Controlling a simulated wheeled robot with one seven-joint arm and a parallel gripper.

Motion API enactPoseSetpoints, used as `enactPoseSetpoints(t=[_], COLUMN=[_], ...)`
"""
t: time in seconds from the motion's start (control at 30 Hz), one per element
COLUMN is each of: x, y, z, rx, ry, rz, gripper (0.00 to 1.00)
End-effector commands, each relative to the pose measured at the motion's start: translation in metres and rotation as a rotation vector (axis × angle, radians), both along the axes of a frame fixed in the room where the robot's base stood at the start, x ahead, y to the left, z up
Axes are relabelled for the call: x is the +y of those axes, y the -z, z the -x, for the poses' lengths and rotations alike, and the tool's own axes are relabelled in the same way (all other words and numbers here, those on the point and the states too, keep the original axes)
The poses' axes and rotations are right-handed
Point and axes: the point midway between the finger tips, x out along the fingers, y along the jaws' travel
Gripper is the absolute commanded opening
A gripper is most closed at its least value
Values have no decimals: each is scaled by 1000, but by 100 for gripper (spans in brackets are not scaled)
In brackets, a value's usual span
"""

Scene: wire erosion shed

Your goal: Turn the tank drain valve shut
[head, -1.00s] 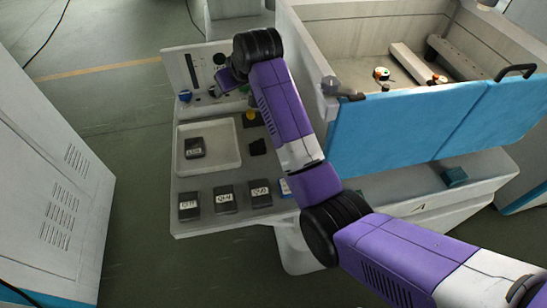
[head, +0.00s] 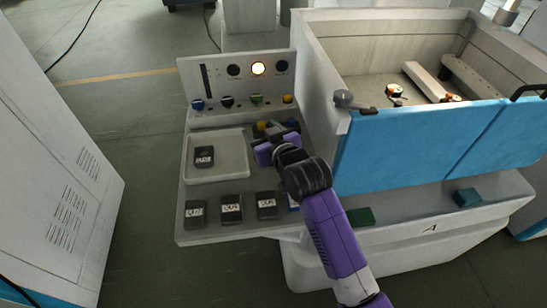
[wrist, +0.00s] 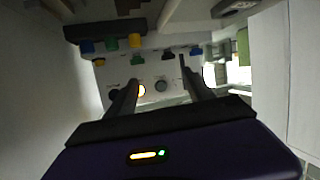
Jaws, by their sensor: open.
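A grey rounded fitting (head: 343,97) with a short dark lever (head: 362,110) sits on the front left corner of the tank (head: 325,60). It looks like a valve, but no label is readable, so I cannot tell if it is the drain valve or how far it is turned. My gripper (head: 277,130) is over the right part of the grey shelf, left of the tank and below the control panel. In the wrist view my gripper (wrist: 162,88) shows two dark fingers spread apart, with nothing between them. The fitting is not clearly seen there.
The control panel (head: 217,85) has coloured knobs and a lit lamp (head: 259,68). On the shelf are a white tray (head: 246,160) with a black block (head: 204,156) and several labelled black blocks (head: 232,208). Blue panels (head: 425,145) cover the tank front. A cabinet (head: 60,170) stands left.

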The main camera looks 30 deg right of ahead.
Motion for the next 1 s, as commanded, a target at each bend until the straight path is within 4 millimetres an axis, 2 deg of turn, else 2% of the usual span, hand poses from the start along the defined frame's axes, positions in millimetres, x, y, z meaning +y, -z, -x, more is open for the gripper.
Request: enactPoseSetpoints(t=[0.3, 0.5, 0.67, 1.0], x=[2, 3, 4, 4], y=[17, 20, 21, 21], z=[52, 73, 80, 82], rx=[-83, -114, -124, -127], ry=[3, 4, 3, 4], rz=[-3, -5, -6, -6], gripper=[61, 61, 61, 61])
